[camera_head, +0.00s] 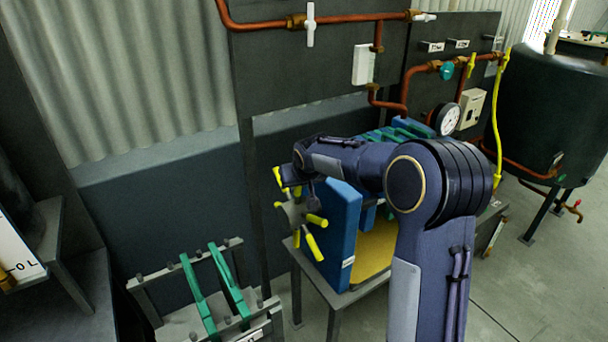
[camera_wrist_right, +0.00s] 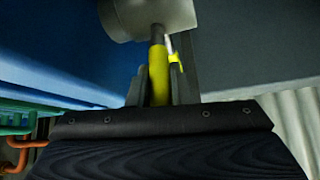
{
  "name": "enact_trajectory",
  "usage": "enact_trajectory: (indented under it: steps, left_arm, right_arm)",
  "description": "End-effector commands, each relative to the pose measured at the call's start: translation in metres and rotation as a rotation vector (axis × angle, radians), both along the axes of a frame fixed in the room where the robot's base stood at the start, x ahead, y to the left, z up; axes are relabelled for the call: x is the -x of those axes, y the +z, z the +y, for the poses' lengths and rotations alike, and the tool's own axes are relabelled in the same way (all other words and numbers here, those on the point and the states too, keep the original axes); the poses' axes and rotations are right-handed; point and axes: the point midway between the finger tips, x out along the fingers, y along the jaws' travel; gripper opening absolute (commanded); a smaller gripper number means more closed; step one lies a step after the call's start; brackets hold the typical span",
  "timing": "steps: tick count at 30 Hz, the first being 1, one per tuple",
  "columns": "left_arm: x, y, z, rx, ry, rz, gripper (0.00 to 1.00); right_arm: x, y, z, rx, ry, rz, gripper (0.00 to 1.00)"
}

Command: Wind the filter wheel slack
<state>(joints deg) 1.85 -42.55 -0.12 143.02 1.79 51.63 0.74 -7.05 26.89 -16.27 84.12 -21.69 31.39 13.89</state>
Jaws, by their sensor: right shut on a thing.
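The filter wheel has a grey hub (camera_head: 291,216) with several yellow-gripped spokes and sits at the near end of a blue filter press (camera_head: 341,235). My right gripper (camera_head: 291,181) reaches over the press from the right and is at the top of the wheel. In the right wrist view, its two dark fingers (camera_wrist_right: 156,88) are shut around one yellow spoke (camera_wrist_right: 158,70), with the grey hub (camera_wrist_right: 150,15) just beyond. In the head view the held spoke is partly hidden by the gripper. My left gripper is in neither view.
A dark panel with copper pipes (camera_head: 350,17) and a gauge (camera_head: 446,119) stands behind the press. A grey rack with green bars (camera_head: 230,285) is at lower left. A dark tank (camera_head: 545,110) stands at right. Floor shows at lower right.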

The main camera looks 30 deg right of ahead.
Motion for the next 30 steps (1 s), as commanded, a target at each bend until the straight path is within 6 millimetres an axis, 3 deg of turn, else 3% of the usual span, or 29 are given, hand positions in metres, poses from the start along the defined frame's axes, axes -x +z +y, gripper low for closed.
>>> enact_trajectory:
  steps: [1,6,21,22,24,26,30]
  left_arm:
    - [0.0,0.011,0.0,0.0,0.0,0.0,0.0]
    - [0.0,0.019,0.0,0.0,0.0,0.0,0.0]
    - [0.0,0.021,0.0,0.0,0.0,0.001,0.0]
    - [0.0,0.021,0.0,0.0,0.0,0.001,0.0]
    - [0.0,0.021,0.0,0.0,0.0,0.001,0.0]
    - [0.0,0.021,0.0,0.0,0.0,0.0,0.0]
    - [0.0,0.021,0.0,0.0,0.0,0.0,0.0]
  right_arm:
    - [-0.003,0.005,0.0,0.003,0.002,0.016,0.0]
    - [-0.007,0.003,0.001,0.005,0.001,0.053,0.0]
    - [-0.009,0.0,0.0,0.008,0.003,0.067,0.0]
    - [-0.009,0.0,0.0,0.008,0.003,0.067,0.22]
    - [-0.009,0.0,0.001,0.008,0.003,0.068,0.32]
    - [-0.009,0.0,0.001,0.008,0.002,0.067,0.39]
    - [-0.008,0.0,0.0,0.007,0.002,0.068,0.4]
